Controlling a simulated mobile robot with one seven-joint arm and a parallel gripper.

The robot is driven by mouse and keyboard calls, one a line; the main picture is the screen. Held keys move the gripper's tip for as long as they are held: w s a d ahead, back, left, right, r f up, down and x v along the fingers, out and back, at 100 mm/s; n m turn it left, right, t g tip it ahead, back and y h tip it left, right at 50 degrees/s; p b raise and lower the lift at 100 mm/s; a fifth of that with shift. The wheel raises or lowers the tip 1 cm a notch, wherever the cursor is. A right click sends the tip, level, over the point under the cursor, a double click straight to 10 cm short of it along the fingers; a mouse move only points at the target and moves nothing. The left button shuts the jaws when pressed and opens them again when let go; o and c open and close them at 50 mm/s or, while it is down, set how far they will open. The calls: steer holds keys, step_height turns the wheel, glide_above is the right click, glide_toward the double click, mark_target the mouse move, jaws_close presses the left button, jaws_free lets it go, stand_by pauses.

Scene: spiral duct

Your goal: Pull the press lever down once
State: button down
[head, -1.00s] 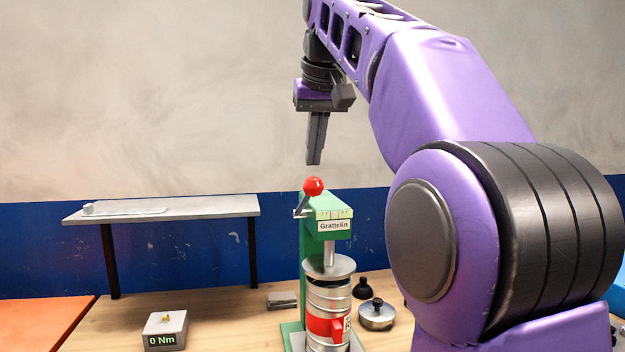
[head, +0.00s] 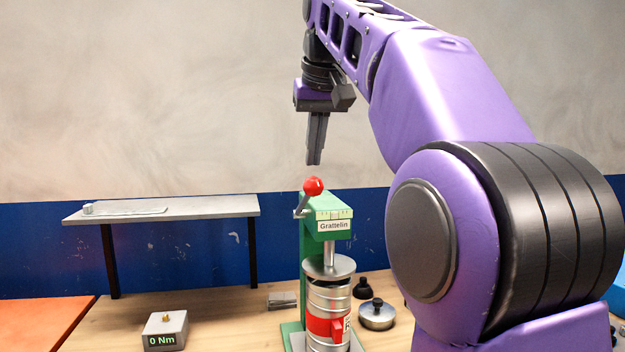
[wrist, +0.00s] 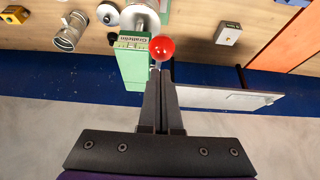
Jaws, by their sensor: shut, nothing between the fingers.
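The green press (head: 309,240), labelled "Grattelin", stands upright on the wooden table. Its lever (head: 302,207) slants up to a red ball knob (head: 313,186) at the top. A metal spiral duct piece (head: 322,297) with a red band stands under the press ram. My gripper (head: 314,163) is shut and empty, pointing down just above the red knob, with a small gap in the head view. In the wrist view, the knob (wrist: 162,48) lies just beyond my shut fingertips (wrist: 161,72), beside the green press head (wrist: 133,62).
A grey shelf (head: 200,208) on black legs stands at the back left. A torque display box (head: 165,331) reads 0 Nm. A round metal part (head: 377,315) and a black knob (head: 363,288) lie right of the press. An orange surface (head: 40,322) is at far left.

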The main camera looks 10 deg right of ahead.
mark_target(315, 180)
steer(key=shift+f, duration=0.1)
steer(key=shift+f+b, duration=0.6)
steer(key=shift+f, duration=0.15)
steer(key=shift+f, duration=0.1)
steer(key=shift+f+b, duration=0.5)
steer(key=shift+f, duration=0.2)
steer(key=shift+f, duration=0.1)
steer(key=shift+s+f+b, duration=0.45)
steer(key=shift+f+b, duration=0.25)
steer(key=shift+b, duration=0.15)
steer(key=shift+f, duration=0.1)
